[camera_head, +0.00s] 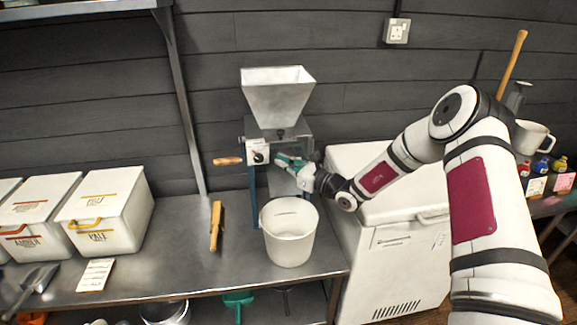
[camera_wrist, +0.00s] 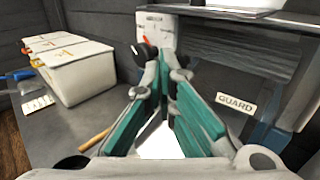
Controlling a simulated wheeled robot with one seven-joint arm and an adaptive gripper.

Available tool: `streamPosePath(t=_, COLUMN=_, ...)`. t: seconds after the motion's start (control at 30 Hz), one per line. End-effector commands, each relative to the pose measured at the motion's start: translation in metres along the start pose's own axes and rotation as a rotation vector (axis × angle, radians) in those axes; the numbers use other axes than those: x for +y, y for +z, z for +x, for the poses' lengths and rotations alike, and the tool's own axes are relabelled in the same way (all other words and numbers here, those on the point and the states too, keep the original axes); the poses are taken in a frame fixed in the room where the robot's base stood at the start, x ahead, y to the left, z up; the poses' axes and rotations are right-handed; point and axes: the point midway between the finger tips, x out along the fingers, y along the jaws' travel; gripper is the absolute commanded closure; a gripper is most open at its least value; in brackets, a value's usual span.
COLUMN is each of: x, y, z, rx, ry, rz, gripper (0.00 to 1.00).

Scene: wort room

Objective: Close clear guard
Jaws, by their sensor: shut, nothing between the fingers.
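A grain mill with a metal hopper (camera_head: 278,98) stands on the steel bench. Its control box (camera_head: 258,152) has a black knob, which also shows in the wrist view (camera_wrist: 146,52). A label reading GUARD (camera_wrist: 237,103) sits to the right of my fingers in the wrist view, on what looks like the clear guard. The guard's edges are hard to make out, and I cannot tell its angle. My gripper (camera_head: 286,162) has teal fingers and is shut and empty in front of the mill, just right of the control box. It also fills the middle of the wrist view (camera_wrist: 167,68).
A white bucket (camera_head: 289,236) stands below my gripper. A brush (camera_head: 216,228) lies left of it, and a wooden handle (camera_head: 228,161) juts from the mill's left. Lidded white bins (camera_head: 108,205) stand at left. A white chest (camera_head: 385,255) stands right, under my arm.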

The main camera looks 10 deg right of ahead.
Motion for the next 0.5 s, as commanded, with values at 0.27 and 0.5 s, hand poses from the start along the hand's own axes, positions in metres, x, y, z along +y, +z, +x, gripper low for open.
streamPosePath(t=0.27, x=-0.0026, y=-0.0004, z=0.0090, rx=-0.001, ry=0.000, rz=0.000, gripper=1.00)
streamPosePath(t=0.5, x=-0.0028, y=-0.0002, z=0.0103, rx=-0.001, ry=0.000, rz=0.000, gripper=1.00)
